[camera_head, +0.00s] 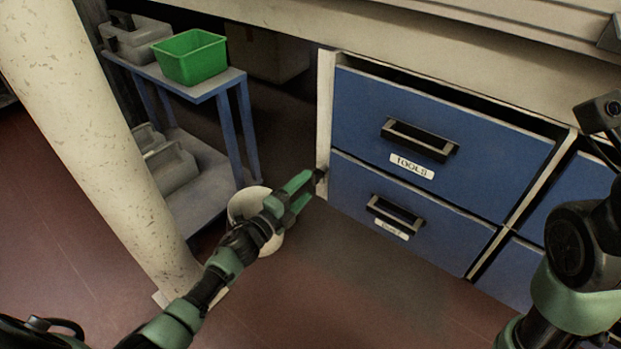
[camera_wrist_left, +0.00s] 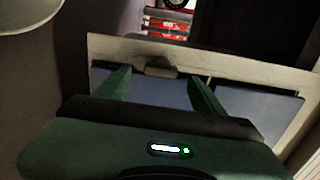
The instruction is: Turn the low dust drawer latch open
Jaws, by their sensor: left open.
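The low blue drawer (camera_head: 450,235) sits under the drawer labelled TOOLS; its label is too small to read fully. A small dark latch (camera_head: 319,175) shows on the pale left edge of the drawer unit, near the top of the low drawer. In the left wrist view the latch (camera_wrist_left: 160,67) appears ahead, between the fingers. My left gripper (camera_head: 303,191) is open and empty, just left of the latch, apart from it as far as I can tell. My right arm shows at the right edge, but its gripper is out of view.
The upper TOOLS drawer (camera_head: 400,135) has a black handle. A blue-legged cart (camera_head: 222,88) bears a green bin (camera_head: 189,57) and grey cases. A thick pale column (camera_head: 85,130) stands at the left. A white round container (camera_head: 241,208) is behind my left wrist. Floor before the drawers is clear.

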